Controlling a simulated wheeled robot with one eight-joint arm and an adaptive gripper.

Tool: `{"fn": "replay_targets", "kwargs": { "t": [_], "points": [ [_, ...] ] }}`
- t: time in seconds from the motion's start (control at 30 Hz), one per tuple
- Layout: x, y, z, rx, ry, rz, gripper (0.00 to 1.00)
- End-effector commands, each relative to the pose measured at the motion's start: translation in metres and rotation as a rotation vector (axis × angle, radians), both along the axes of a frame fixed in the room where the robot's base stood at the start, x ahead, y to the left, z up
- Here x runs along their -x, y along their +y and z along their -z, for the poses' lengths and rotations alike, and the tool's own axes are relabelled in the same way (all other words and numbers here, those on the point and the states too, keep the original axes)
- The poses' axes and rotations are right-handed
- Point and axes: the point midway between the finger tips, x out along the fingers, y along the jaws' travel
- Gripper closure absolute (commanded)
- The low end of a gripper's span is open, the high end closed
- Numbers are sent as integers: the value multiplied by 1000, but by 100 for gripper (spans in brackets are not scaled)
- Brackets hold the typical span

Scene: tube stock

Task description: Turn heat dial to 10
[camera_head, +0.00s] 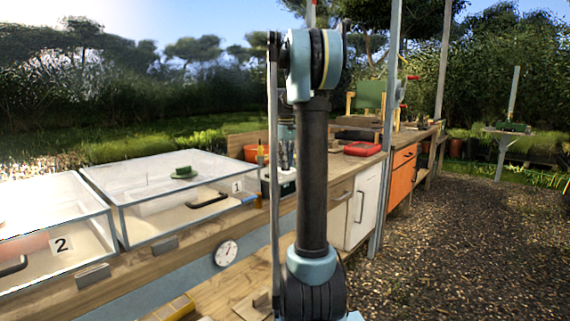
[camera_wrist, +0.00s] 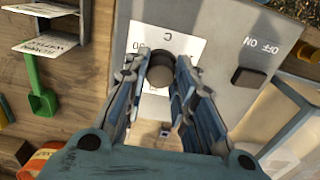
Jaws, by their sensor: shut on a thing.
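The heat dial (camera_wrist: 160,64) is a dark round knob in the wrist view. It sits on a white label (camera_wrist: 180,45) on a grey panel. A letter C shows on the label, but I cannot read the rest of the scale or the dial's setting. My gripper (camera_wrist: 161,76) is shut on the dial, with one blue finger on each side of it. The fingers hide part of the label.
A dark ON/OFF switch (camera_wrist: 249,77) is right of the dial. A green scoop (camera_wrist: 42,101) lies on wood at left. In the head view, clear-lidded boxes stand at left, a round white gauge (camera_head: 226,253) is below them, and a red case (camera_head: 362,149) lies farther back.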

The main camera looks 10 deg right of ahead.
Motion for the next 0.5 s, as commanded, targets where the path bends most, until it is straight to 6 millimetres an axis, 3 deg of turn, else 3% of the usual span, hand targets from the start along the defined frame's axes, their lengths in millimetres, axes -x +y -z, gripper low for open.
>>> {"fn": "replay_targets", "kwargs": {
  "t": [0.27,0.3,0.37,0.4,0.5],
  "points": [
    [-2,0,0,1,-4,-1,99],
    [-2,0,0,1,-4,-1,73],
    [-2,0,0,1,-3,-1,60],
    [-2,0,0,0,-3,0,54],
    [-1,0,0,0,-3,0,54]
  ]
}}
